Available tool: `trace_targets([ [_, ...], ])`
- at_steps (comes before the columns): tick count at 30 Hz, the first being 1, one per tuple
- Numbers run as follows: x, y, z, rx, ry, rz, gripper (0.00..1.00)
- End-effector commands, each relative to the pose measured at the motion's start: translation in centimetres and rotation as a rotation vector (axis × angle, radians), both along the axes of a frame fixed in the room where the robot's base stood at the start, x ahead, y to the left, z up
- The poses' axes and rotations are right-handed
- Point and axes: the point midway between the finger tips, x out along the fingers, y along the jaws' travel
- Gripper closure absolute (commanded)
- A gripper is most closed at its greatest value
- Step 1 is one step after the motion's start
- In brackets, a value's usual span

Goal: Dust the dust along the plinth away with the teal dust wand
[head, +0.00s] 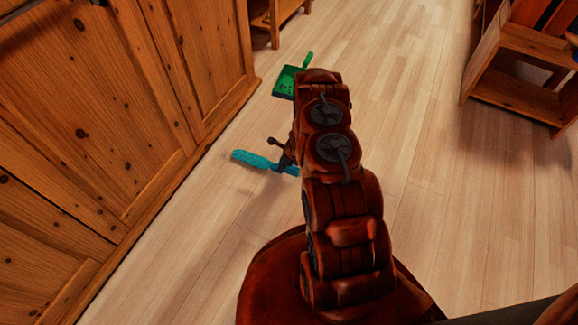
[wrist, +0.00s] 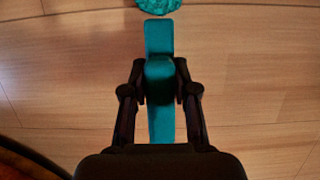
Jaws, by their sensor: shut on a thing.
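The teal dust wand (head: 252,159) is held low over the floor, its fluffy head pointing left toward the wooden plinth (head: 125,249). A strip of bare floor shows between the wand's tip and the plinth. My gripper (head: 283,155) is shut on the wand's handle, partly hidden behind my arm. In the wrist view my gripper (wrist: 160,82) has its fingers on both sides of the teal handle (wrist: 160,40), and the fluffy head (wrist: 158,5) is cut off at the top edge. I cannot clearly make out dust along the plinth.
A green dustpan (head: 284,83) lies on the floor beyond my arm, partly hidden by it. Wood-panelled cabinetry (head: 90,100) runs along the left. A wooden shelf unit (head: 515,75) stands at the upper right, and another furniture leg shows at the top. The floor (head: 420,130) between is clear.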

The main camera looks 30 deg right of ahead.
Motion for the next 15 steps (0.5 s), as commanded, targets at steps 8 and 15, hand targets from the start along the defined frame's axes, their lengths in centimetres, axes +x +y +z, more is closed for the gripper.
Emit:
trace_targets([
  [8, 2.3, 1.5, 0.1, 0.000, 0.000, 0.004, 1.00],
  [15, 4.2, 2.6, -0.2, 0.001, -0.002, 0.003, 1.00],
])
